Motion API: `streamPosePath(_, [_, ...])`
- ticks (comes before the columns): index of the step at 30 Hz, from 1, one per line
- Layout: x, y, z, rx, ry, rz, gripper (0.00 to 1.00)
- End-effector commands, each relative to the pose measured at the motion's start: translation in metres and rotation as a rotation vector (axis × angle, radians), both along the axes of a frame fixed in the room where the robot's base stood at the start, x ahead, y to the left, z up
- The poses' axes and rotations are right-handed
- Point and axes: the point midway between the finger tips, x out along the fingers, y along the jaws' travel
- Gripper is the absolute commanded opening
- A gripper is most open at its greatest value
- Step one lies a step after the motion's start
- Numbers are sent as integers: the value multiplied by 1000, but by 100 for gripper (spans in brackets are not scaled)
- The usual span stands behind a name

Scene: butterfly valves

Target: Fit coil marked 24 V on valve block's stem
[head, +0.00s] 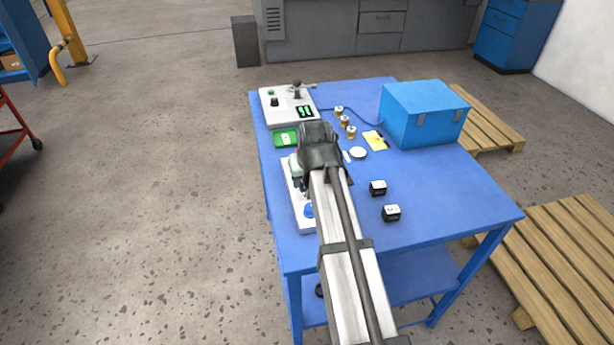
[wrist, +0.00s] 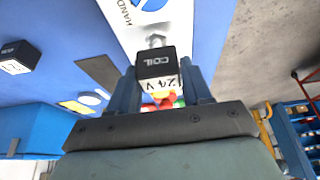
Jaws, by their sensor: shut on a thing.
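The coil (wrist: 158,65), a black block with a white face marked 24 V, is between the two fingers of my gripper (wrist: 160,82) in the wrist view. The fingers are shut on it. A silver metal piece (wrist: 155,41) shows just beyond the coil, over the white board (wrist: 122,20); I cannot tell if it is the stem or if the coil touches it. In the head view my gripper (head: 318,152) is over the far part of the white board (head: 297,205) and hides the held coil and most of the valve block.
Two other black coils (head: 378,187) (head: 391,212) stand right of my arm. A control box (head: 288,104), green card (head: 285,138), brass parts (head: 345,121), white disc (head: 358,152), yellow note (head: 375,140) and blue case (head: 425,113) are farther back. The table's right front (head: 450,210) is clear.

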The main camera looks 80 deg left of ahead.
Motion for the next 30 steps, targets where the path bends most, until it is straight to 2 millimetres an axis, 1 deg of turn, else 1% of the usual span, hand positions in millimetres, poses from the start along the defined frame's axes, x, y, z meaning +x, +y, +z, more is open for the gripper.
streamPosePath(19, [0,0,-3,0,0,0,16])
streamPosePath(30, [0,0,-12,0,0,0,16])
